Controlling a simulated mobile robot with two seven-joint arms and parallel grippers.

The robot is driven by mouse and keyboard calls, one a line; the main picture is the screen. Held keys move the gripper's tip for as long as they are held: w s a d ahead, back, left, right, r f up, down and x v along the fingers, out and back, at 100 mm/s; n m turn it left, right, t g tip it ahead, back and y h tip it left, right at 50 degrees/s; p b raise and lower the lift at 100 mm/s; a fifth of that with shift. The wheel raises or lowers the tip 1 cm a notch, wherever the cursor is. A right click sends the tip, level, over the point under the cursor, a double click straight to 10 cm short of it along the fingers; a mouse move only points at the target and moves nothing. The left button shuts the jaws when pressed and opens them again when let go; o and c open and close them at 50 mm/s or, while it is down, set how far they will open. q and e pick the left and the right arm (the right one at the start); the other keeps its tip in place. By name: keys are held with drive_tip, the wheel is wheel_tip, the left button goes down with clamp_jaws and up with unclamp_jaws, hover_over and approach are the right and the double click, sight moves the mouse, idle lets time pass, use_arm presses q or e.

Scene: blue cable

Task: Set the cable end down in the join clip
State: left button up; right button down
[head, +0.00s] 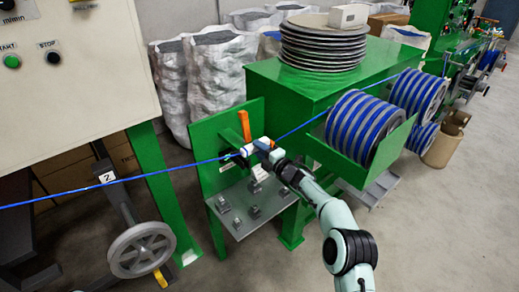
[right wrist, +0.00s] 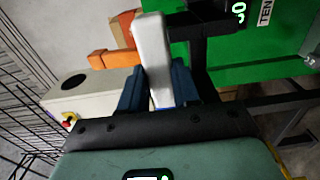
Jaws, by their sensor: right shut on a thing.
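The blue cable (head: 120,181) runs in from the left edge of the head view to a pale white piece (head: 248,149) in front of the green upright panel. Blue cable also runs from there up to the striped reels at the right. My right gripper (head: 262,147) is at this white piece. In the right wrist view its dark fingers (right wrist: 158,88) are shut on the long white piece (right wrist: 152,55), with a little blue at its base. I cannot tell which fitting is the join clip; the fingers hide part of the area. My left gripper is out of view.
A grey plate (head: 233,222) with several small metal blocks lies below the gripper. An orange handle (head: 244,124) stands close behind it. Blue-striped reels (head: 360,127) are at the right, a handwheel (head: 142,250) at lower left. The floor at lower right is clear.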

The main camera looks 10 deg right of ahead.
drive_tip(key=shift+f, duration=0.4)
drive_tip(key=shift+f+b, duration=0.35)
drive_tip(key=shift+f, duration=0.15)
drive_tip(key=shift+f, duration=0.45)
idle(0.8)
drive_tip(key=c, duration=0.7)
unclamp_jaws()
drive_tip(key=shift+c, duration=0.2)
drive_tip(key=shift+s, duration=0.1)
